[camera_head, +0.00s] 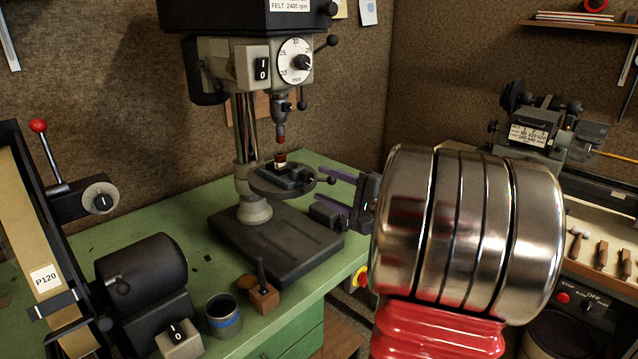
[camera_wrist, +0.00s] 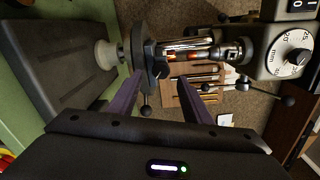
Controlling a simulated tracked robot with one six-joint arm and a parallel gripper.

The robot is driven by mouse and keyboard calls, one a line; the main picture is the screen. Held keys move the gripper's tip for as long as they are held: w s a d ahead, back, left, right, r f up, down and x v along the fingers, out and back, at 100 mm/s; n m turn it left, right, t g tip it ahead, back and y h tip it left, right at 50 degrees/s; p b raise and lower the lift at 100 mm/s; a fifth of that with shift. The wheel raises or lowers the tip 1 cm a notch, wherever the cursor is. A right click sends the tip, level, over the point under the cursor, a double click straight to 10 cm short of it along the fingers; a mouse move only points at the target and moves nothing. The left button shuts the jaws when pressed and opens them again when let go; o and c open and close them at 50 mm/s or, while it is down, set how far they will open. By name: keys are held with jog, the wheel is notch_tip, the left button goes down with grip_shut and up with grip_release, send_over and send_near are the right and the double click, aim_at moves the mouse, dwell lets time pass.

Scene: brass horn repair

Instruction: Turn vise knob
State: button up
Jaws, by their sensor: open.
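A small dark vise (camera_head: 286,176) sits on the round table of the drill press, with a reddish piece upright in it. A small black ball-ended knob (camera_head: 331,180) sticks out at the table's right side. In the wrist view a black ball knob (camera_wrist: 146,111) shows between the fingers, nearer the left one. I cannot tell whether it belongs to the vise or to the table. My gripper (camera_head: 319,183) is open, with purple fingers pointing at the table's right edge. In the wrist view my gripper (camera_wrist: 160,76) appears empty, its fingertips close to the round table (camera_wrist: 136,50).
The drill press base (camera_head: 278,243) stands on a green bench (camera_head: 187,228). A belt sander (camera_head: 140,270), a blue-banded cup (camera_head: 222,315) and a small wooden block (camera_head: 264,298) are at the front left. A spindle (camera_head: 281,135) hangs above the vise. Another machine (camera_head: 540,130) stands at right.

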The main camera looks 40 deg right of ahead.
aim_at(310, 179)
jog(key=s, duration=1)
jog(key=shift+d, duration=0.2)
jog(key=shift+w, duration=0.1)
jog(key=m, duration=1.7)
jog(key=shift+w+d+f+y, duration=0.1)
jog(key=shift+w+f+y, duration=0.05)
jog(key=shift+y, duration=0.15)
jog(key=shift+w, duration=0.1)
jog(key=w, duration=0.9)
jog(key=w+a, duration=0.1)
jog(key=w, duration=0.3)
jog(key=shift+w, duration=0.3)
jog(key=shift+c, duration=0.7)
jog(key=shift+d, duration=0.1)
jog(key=c, duration=0.9)
